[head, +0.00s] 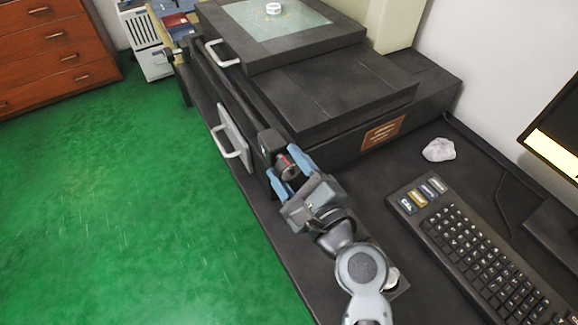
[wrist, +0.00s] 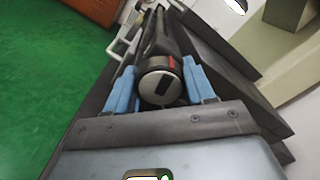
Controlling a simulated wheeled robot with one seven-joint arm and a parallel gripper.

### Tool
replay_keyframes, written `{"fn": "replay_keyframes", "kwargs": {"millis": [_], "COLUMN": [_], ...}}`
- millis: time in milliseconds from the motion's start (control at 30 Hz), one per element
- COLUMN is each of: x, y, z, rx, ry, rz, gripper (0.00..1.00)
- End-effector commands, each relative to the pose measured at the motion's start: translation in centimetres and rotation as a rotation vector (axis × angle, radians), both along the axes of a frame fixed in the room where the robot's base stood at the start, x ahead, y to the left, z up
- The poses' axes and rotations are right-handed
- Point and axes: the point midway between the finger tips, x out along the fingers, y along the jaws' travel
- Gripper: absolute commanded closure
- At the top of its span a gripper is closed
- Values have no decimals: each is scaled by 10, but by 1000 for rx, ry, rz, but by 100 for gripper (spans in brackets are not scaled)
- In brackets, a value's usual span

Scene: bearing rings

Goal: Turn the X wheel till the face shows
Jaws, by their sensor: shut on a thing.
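The X wheel (head: 287,167) is a small dark knob at the near end of the measuring machine's side. In the wrist view the wheel (wrist: 159,85) shows a silver round end with a black bar, and a red mark on its dark rim. My gripper (head: 288,170) is shut on the wheel, one blue finger on each side; the fingers (wrist: 160,80) also show in the wrist view. A small white ring (head: 273,8) lies on the glass plate (head: 300,22) of the stage. The monitor (head: 560,125) is cut off at the right edge; it shows a dark area above a pale yellow band.
The black machine (head: 330,95) has pale handles (head: 232,150) along its left side. Green floor (head: 130,200) is open at left, with a wooden drawer unit (head: 55,50) behind.

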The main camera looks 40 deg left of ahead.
Motion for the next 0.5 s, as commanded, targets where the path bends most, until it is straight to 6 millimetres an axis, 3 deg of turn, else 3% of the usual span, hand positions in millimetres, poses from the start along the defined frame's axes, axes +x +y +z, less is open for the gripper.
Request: {"fn": "replay_keyframes", "kwargs": {"millis": [500], "x": [0], "y": [-1], "z": [-6], "rx": [-127], "ry": [-307], "rz": [0], "gripper": [77]}}
